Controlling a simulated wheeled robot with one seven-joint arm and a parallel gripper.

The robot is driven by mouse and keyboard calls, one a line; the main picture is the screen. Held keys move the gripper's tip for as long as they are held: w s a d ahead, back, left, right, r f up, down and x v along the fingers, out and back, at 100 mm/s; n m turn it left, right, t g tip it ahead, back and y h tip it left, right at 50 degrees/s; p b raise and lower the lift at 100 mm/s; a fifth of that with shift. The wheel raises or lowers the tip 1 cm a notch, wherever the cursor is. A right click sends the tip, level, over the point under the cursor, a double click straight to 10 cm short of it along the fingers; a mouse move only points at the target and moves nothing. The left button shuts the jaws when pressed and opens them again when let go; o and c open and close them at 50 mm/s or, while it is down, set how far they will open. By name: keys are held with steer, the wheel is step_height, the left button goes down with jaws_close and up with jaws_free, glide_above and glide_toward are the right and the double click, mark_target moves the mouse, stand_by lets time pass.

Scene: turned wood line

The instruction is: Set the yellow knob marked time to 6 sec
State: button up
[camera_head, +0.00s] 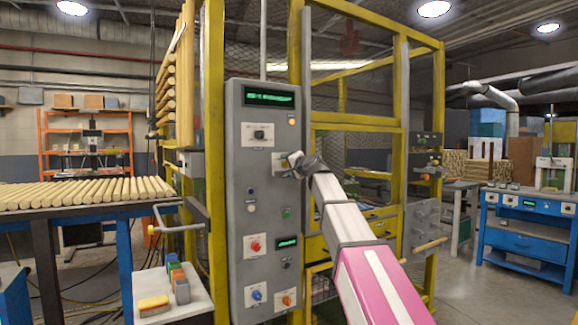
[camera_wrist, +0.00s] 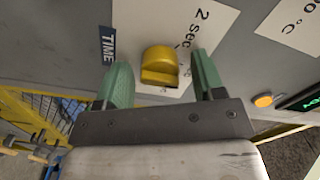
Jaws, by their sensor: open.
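The yellow knob (camera_wrist: 160,66) sits on a white scale plate (camera_wrist: 207,25) beside a dark TIME label (camera_wrist: 107,45) in the wrist view. The plate reads "2 sec" near the knob; other marks are hidden or too small to read. Where the knob points I cannot tell surely. My gripper (camera_wrist: 162,80) is open, one green finger on each side of the knob, with a gap visible on both sides.
The panel also carries a black knob (camera_head: 259,134) above, a red knob (camera_head: 255,245), a blue knob (camera_head: 256,294) and an orange knob (camera_head: 287,300) below. An orange button (camera_wrist: 263,100) and green display (camera_wrist: 309,100) lie right in the wrist view. Yellow frame posts (camera_head: 213,150) flank the panel.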

steer(key=c, duration=0.9)
steer(key=shift+m, duration=0.3)
steer(key=m, duration=1.1)
steer(key=shift+f, duration=0.15)
steer(key=shift+m, duration=0.3)
